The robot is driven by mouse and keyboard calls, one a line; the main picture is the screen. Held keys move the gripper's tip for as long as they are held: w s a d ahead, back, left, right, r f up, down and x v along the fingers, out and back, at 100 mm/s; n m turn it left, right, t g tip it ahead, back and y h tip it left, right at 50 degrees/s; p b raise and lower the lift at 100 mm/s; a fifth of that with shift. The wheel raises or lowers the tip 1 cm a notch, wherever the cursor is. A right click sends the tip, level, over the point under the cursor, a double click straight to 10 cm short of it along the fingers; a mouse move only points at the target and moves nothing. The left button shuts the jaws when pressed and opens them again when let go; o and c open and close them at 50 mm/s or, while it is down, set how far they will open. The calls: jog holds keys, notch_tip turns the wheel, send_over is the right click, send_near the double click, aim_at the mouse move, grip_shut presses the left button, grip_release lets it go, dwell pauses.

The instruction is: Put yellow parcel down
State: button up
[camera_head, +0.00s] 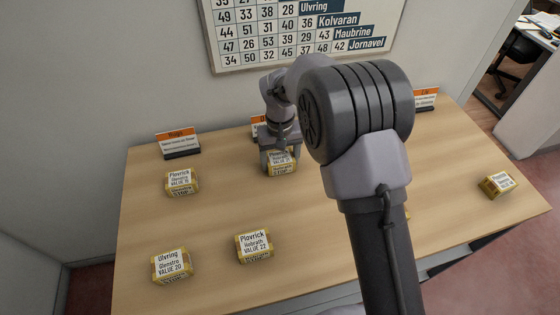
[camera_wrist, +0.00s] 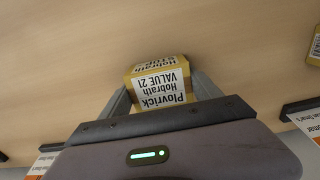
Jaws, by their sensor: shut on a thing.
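My gripper (camera_head: 279,160) is shut on a yellow parcel (camera_head: 282,168) near the back middle of the wooden counter. In the wrist view this yellow parcel (camera_wrist: 160,82) sits between the two fingers and its white label reads Plovrick, Hobrath, VALUE 21. The parcel is at or just above the counter top; I cannot tell whether it touches. An orange-topped sign stands just behind my gripper and is mostly hidden by it.
Other yellow parcels lie at the left back (camera_head: 180,182), left front (camera_head: 171,266), front middle (camera_head: 254,246) and right edge (camera_head: 497,185). Signs stand along the back, at left (camera_head: 179,144) and right (camera_head: 425,98). A number board (camera_head: 300,30) hangs behind. Counter between parcels is clear.

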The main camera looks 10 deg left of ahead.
jog(key=shift+f, duration=0.1)
jog(key=o, duration=1.5)
